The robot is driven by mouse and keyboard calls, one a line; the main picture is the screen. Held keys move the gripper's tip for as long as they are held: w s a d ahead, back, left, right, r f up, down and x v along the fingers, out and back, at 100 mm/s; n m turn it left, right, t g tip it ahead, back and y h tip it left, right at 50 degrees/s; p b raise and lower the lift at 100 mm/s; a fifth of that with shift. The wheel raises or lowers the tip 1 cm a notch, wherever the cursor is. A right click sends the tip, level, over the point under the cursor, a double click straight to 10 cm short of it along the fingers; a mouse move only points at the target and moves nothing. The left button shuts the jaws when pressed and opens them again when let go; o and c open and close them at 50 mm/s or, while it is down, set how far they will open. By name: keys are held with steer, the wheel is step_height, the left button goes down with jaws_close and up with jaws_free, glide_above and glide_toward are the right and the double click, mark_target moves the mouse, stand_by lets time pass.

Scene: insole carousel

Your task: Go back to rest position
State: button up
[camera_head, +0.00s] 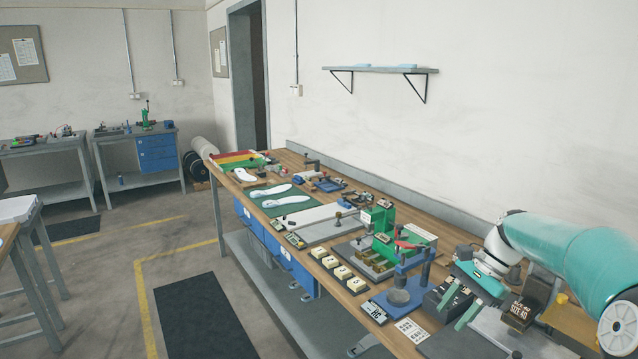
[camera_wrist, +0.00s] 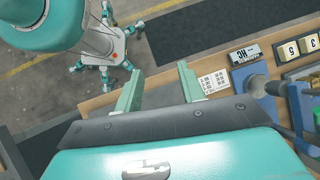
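My gripper (camera_head: 450,316) hangs at the lower right of the head view, above the near end of the workbench, with its two green fingers apart. In the wrist view my gripper (camera_wrist: 160,69) also shows its fingers spread wide, with nothing between them. Below the fingers are the bench's wooden edge and a white printed card (camera_wrist: 213,82). My teal and white arm reaches in from the right edge of the head view, bent at the elbow. My own body and legs show at the upper left of the wrist view.
A blue press (camera_head: 400,297), number blocks (camera_head: 343,272), a green fixture (camera_head: 382,222) and a black "SIZE 40" block (camera_head: 519,311) crowd the workbench (camera_head: 292,160) near my gripper. White insoles (camera_head: 286,201) lie farther along. A dark mat (camera_head: 205,315) lies on clear floor left of the bench.

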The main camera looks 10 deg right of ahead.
steer(key=s+a+r+n+h, duration=0.2)
steer(key=a+n+h, duration=0.15)
steer(key=a, duration=0.55)
steer(key=s+a+r+n+t+h, duration=0.1)
steer(key=s+a+n+t+h, duration=0.2)
steer(key=s+a+n+t, duration=0.3)
steer(key=s+a+n, duration=0.5)
steer(key=s+a, duration=0.2)
steer(key=s, duration=0.3)
steer(key=shift+s+r, duration=0.15)
steer(key=shift+r, duration=0.05)
